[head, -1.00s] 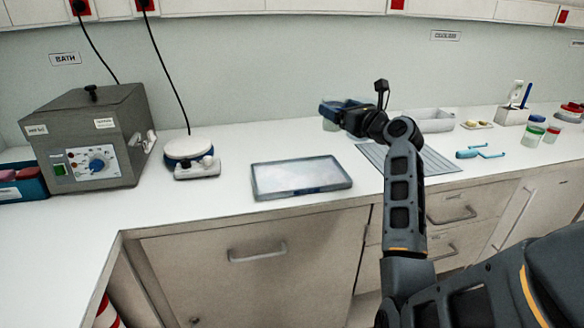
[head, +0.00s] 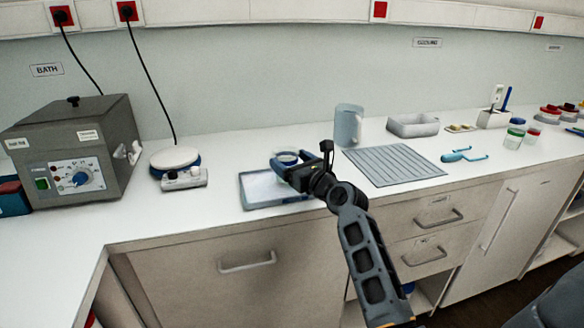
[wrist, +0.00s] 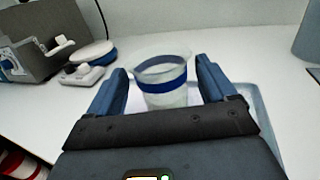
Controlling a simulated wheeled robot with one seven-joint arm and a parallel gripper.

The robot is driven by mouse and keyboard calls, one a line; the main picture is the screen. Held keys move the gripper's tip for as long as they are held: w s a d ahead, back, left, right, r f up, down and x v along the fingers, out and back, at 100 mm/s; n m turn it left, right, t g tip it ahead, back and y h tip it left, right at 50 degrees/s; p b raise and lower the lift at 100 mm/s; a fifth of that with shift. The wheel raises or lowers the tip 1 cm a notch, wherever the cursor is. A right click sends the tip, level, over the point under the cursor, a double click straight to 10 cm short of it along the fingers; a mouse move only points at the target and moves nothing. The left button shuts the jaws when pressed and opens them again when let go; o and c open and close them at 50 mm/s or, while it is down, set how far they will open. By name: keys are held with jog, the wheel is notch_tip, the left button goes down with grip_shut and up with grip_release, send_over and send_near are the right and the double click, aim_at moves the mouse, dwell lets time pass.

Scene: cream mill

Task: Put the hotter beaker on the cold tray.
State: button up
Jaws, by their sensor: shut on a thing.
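My gripper (head: 283,171) is shut on a clear beaker with a blue band (head: 288,157). The wrist view shows the beaker (wrist: 162,90) upright between the two fingers, with pale contents low inside. The beaker is over the shallow pale tray (head: 248,202), toward its right part. The tray's rim also shows in the wrist view (wrist: 266,122). I cannot tell whether the beaker's base touches the tray; the fingers hide part of it.
A grey bath (head: 75,150) and a white-topped round device (head: 176,158) stand left of the tray. A grey-blue jug (head: 348,126) stands behind a ribbed mat (head: 393,165) on the right. A blue tool (head: 463,156) and jars (head: 515,134) lie farther right.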

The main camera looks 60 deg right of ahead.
jog(key=shift+f, duration=0.6)
jog(key=shift+f, duration=0.15)
jog(key=o, duration=0.9)
jog(key=shift+o, duration=0.2)
jog(key=shift+s, duration=0.1)
jog(key=v, duration=1.2)
jog(key=shift+b, duration=0.45)
